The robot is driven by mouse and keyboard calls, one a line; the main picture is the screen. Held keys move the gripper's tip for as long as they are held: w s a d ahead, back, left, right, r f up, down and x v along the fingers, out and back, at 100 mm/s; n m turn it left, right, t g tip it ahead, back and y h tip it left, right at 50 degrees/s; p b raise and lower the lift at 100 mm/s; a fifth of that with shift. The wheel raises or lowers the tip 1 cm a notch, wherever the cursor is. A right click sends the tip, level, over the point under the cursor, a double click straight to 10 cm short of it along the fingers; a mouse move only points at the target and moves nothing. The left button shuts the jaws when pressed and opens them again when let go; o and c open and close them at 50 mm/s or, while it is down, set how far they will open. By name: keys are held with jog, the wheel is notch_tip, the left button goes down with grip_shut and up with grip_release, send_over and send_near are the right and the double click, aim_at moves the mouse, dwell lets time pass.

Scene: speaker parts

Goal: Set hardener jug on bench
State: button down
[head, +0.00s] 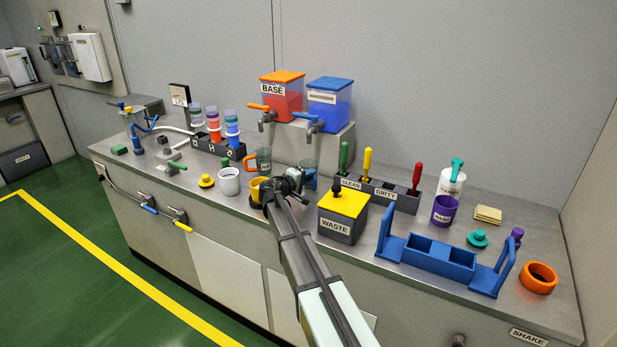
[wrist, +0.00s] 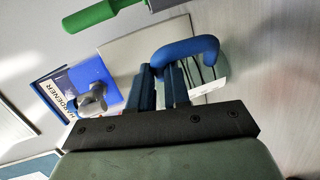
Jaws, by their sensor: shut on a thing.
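The hardener jug (head: 308,166) is a clear cup with a blue handle, partly hidden behind my gripper (head: 296,182) in the head view. In the wrist view, my gripper (wrist: 160,72) is shut on the jug's blue handle (wrist: 188,50). The jug's clear wall with dark marks (wrist: 206,76) shows beside the fingers. The jug is in front of the dispenser stand, low near the bench (head: 262,222). I cannot tell whether its base touches the bench.
The blue hardener dispenser (head: 328,105) and red base dispenser (head: 282,100) stand behind. An orange-handled jug (head: 264,160), a yellow cup (head: 257,189) and a white mug (head: 229,182) are to the left. The waste box (head: 342,218) and tool rack (head: 405,198) are close right.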

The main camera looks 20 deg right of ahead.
jog(key=shift+f, duration=0.1)
jog(key=c, duration=1.1)
grip_release()
jog(key=shift+s+a, duration=0.1)
jog(key=shift+a, duration=0.05)
jog(key=v, duration=1.1)
jog(key=shift+s+a, duration=0.2)
jog(key=shift+a, duration=0.1)
